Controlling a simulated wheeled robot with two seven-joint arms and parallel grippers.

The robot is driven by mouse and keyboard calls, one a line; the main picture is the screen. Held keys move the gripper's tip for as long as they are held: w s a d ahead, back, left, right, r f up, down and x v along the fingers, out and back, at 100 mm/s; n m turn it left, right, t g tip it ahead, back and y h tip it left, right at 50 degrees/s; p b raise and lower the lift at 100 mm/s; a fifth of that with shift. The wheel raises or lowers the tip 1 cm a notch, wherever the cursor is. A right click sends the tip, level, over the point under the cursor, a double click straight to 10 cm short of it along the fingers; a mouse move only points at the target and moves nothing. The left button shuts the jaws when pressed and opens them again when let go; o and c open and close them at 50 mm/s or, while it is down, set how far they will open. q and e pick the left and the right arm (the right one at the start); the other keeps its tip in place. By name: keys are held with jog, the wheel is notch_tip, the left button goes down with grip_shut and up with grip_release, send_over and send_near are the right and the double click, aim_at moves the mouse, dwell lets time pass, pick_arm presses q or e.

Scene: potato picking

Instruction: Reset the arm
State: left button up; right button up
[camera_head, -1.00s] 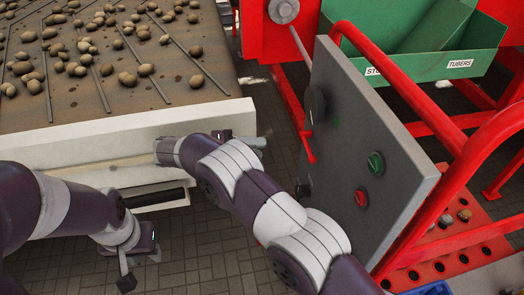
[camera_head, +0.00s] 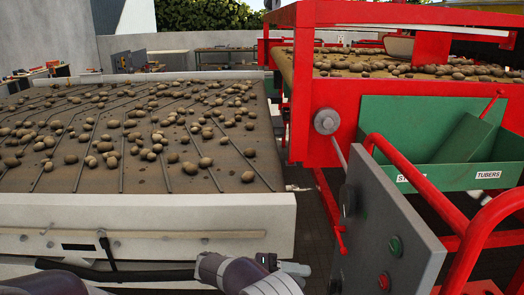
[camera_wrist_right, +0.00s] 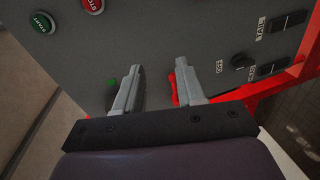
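My right gripper (camera_head: 290,268) shows at the bottom middle of the head view, beside the left edge of a grey control panel (camera_head: 400,225). In the right wrist view its two fingers (camera_wrist_right: 160,75) are spread apart with nothing held between them. They are in front of the grey panel (camera_wrist_right: 150,30), which has a green START button (camera_wrist_right: 44,22), a red STOP button (camera_wrist_right: 93,4) and black switches (camera_wrist_right: 275,65). Part of my left arm (camera_head: 50,284) shows at the bottom left of the head view; I cannot make out its gripper.
A wide conveyor bed (camera_head: 25,185) with many potatoes fills the left. A red machine frame (camera_head: 330,125) with a green bin (camera_head: 405,125) labelled TUBERS stands at the right. A curved red rail (camera_head: 415,180) runs close to the panel. A dark gap lies between conveyor and panel.

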jog(key=w+d+r+t+y, duration=0.6)
jog(key=w+r+t, duration=0.3)
jog(key=w+t, duration=0.3)
pick_arm(q)
jog(key=f+b, duration=0.3)
jog(key=shift+s+f, duration=0.2)
jog(key=shift+f, duration=0.05)
pick_arm(e)
jog(key=s+d+f+g+y, duration=0.1)
jog(key=s+f+g+y, duration=0.2)
jog(key=s, duration=0.8)
jog(key=s+d+f+g+y, duration=0.1)
jog(key=s+f+g+y, duration=0.2)
jog(key=s+f, duration=0.4)
jog(key=s+d+f+g+y, duration=0.2)
jog(key=s+f+g, duration=0.3)
jog(key=s, duration=1.1)
jog(key=shift+s+f+n+y, duration=0.3)
jog(key=shift+f+y, duration=0.1)
jog(key=shift+y, duration=0.5)
jog(key=shift+w+d, duration=0.1)
